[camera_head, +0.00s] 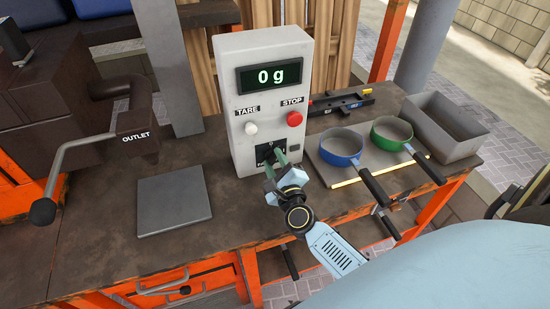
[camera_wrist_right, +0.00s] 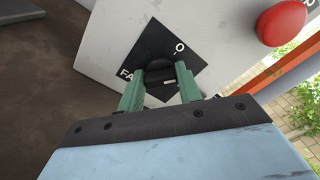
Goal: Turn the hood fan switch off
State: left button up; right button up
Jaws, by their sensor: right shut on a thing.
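The hood fan switch is a black rotary knob (camera_wrist_right: 160,76) on a black diamond plate (camera_wrist_right: 168,53) marked "0" and "FA…"; the rest of the label is hidden. In the head view the plate (camera_head: 268,148) sits low on the front of a light grey control box (camera_head: 240,100). My right gripper (camera_wrist_right: 160,80) is shut on the knob, one green finger on each side. In the head view my right gripper (camera_head: 274,168) reaches the plate from the front and hides most of the knob. My left gripper is not in view.
The box also bears a red STOP button (camera_head: 294,118), a white TARE button (camera_head: 251,128) and a "0 g" display (camera_head: 270,76). A grey plate (camera_head: 173,204) lies left, below the outlet (camera_head: 133,137).

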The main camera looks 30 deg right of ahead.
jog(key=n+p, duration=0.2)
jog(key=n, duration=0.3)
jog(key=shift+f+n+p, duration=0.1)
jog(key=shift+n+p, duration=0.45)
jog(key=shift+n, duration=1.05)
jog(key=o, duration=1)
jog(key=shift+s, duration=0.1)
jog(key=v, duration=1.3)
jog(key=shift+a, duration=0.15)
jog(key=shift+s, duration=0.1)
jog(key=shift+a, duration=0.1)
